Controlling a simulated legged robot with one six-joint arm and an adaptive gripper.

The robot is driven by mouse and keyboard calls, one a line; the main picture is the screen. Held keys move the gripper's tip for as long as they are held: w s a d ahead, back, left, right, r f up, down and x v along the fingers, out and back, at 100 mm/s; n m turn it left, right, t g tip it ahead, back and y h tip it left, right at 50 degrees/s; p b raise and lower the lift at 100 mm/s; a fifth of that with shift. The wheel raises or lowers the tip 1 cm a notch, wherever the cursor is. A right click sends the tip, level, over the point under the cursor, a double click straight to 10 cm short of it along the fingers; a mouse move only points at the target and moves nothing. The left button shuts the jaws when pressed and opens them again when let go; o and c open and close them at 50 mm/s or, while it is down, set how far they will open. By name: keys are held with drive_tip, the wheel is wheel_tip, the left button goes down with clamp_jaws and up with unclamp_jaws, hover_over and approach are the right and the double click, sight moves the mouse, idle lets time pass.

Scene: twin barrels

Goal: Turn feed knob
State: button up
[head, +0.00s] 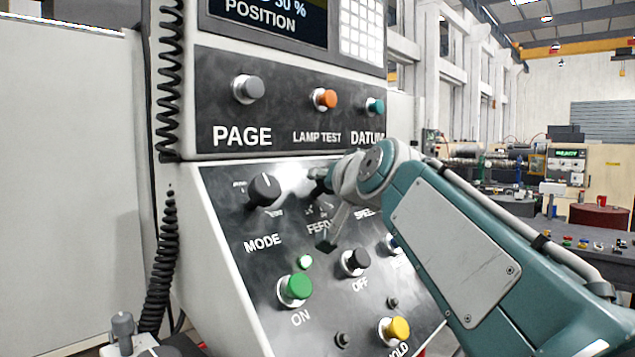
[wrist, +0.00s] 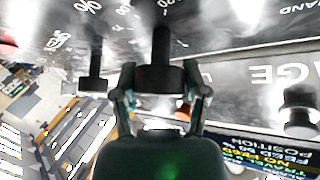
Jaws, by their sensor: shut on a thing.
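The feed knob (wrist: 160,72) is black and stands out from the dark control panel. In the wrist view it sits between the two fingers of my gripper (wrist: 162,92), which is shut on its sides. In the head view my gripper (head: 324,212) is at the panel by the FEED label, and its fingers and wrist hide most of the knob there. The angle of the knob's pointer is hard to read.
The mode knob (head: 263,190) is just left of my gripper. Below are the green ON button (head: 295,290), the black OFF button (head: 355,262) and a yellow button (head: 394,330). Another black knob (wrist: 93,78) stands left in the wrist view. The lamp test button (head: 325,99) is above.

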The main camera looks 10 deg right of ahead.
drive_tip(key=shift+w+f+m+g+h, duration=0.1)
drive_tip(key=shift+m+g+h, duration=0.6)
drive_tip(key=shift+m, duration=0.85)
drive_tip(key=shift+m+g+h, duration=0.4)
drive_tip(key=shift+m+h, duration=0.5)
drive_tip(key=shift+m, duration=0.65)
drive_tip(key=shift+m+g, duration=0.3)
drive_tip(key=shift+m, duration=0.1)
drive_tip(key=o, duration=1.2)
drive_tip(key=shift+c, duration=0.2)
drive_tip(key=v, duration=1.2)
drive_tip(key=shift+a, duration=0.25)
drive_tip(key=shift+f, duration=0.1)
